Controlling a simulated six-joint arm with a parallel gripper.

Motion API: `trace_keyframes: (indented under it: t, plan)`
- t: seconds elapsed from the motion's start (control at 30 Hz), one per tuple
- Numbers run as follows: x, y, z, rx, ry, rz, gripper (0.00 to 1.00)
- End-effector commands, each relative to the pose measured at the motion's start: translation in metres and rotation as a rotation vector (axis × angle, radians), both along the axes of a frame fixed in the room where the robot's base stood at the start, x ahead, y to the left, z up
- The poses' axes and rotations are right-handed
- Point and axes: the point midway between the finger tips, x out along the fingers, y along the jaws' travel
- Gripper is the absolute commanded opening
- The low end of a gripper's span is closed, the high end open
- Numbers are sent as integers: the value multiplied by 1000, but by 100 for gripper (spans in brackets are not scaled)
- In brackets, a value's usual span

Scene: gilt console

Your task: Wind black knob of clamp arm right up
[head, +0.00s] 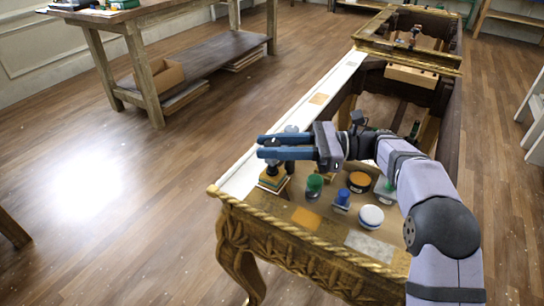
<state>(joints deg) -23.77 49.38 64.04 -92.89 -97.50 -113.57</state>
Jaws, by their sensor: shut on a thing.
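My gripper (262,147) is at the near left corner of the gilt console (232,203), its two blue fingers pointing left.
Right of the blocks stand a green-topped jar (314,184), a blue-capped bottle (342,198), an orange-lidded tin (359,181) and a white-lidded jar (371,216). A white strip (318,96) runs along the console's left edge. Open floor lies to the left.

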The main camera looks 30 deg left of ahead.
Motion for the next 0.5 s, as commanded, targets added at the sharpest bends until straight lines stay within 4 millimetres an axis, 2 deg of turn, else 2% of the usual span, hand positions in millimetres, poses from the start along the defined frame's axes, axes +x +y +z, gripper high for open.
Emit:
trace_keyframes:
  t: [0.5]
  plan:
    - [2, 0, 2, 1, -4, 148, 4]
